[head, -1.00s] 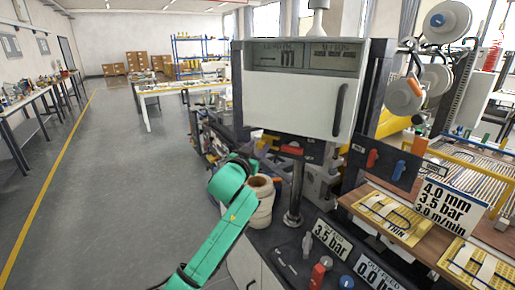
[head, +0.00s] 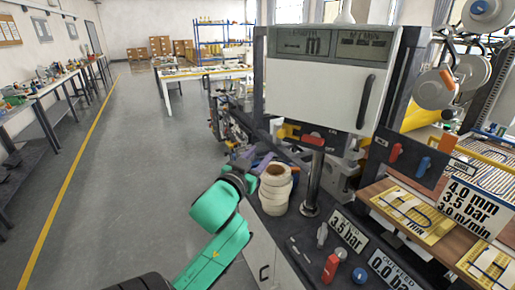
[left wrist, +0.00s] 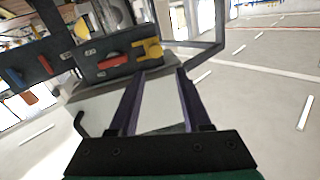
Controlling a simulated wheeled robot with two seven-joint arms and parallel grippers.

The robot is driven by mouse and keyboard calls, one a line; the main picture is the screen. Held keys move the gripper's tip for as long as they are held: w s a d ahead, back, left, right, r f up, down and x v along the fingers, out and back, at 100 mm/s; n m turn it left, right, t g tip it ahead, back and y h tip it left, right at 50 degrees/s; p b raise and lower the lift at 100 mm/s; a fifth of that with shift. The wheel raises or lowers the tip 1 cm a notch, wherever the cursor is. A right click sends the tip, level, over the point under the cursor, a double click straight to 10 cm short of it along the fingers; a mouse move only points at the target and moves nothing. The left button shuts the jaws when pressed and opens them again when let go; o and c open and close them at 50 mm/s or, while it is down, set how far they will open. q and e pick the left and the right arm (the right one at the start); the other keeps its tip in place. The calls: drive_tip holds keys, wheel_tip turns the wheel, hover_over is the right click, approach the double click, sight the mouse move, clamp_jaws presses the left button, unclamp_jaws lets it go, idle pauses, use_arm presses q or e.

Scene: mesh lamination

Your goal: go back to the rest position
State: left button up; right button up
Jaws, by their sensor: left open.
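My left arm comes in from the bottom of the head view, green with a dark wrist. My left gripper (head: 256,163) is partly hidden behind that wrist, in front of the laminating machine and just left of a stack of cream tape rolls (head: 275,190). In the left wrist view its two dark purple fingers (left wrist: 160,75) stand apart with nothing between them. Beyond them show a white surface and a dark panel (left wrist: 115,62) with red and yellow parts. My right gripper is in neither view.
The machine's white cover (head: 315,90) with a dark handle stands at centre right. A red knob (head: 330,268), signs and a wooden board (head: 385,192) with yellow cards fill the right. Open grey floor (head: 120,190) lies left, with benches along the left wall.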

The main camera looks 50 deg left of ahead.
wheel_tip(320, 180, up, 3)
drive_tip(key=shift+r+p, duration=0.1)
drive_tip(key=shift+p, duration=0.65)
